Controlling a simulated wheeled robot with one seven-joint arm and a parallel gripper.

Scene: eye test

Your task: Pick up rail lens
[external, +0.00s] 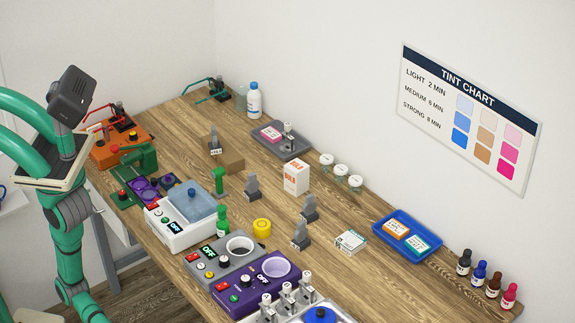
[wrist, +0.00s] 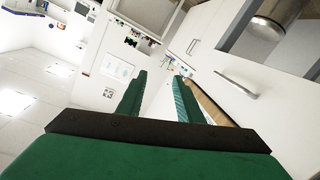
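I cannot tell for certain which thing is the rail lens. A green device (external: 140,162) at the table's left edge has round purple pieces (external: 146,189) beside it, partly overlapped by other parts. Several small grey stands, such as one grey stand (external: 253,187), stand upright in the middle of the table. My gripper (wrist: 160,78) shows in the wrist view with its two green fingers apart and nothing visible between them. The wrist view looks across the room at white walls and cabinets, with no lens discernible. In the external view my arm is at the left, beside the table.
The wooden table (external: 335,275) is crowded. A white machine with a blue lid (external: 190,199), a grey machine (external: 222,262) and a purple machine (external: 250,294) line the front edge. A blue tray (external: 382,228) lies right, and a grey tray (external: 291,153) lies farther back. Bare wood shows between items.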

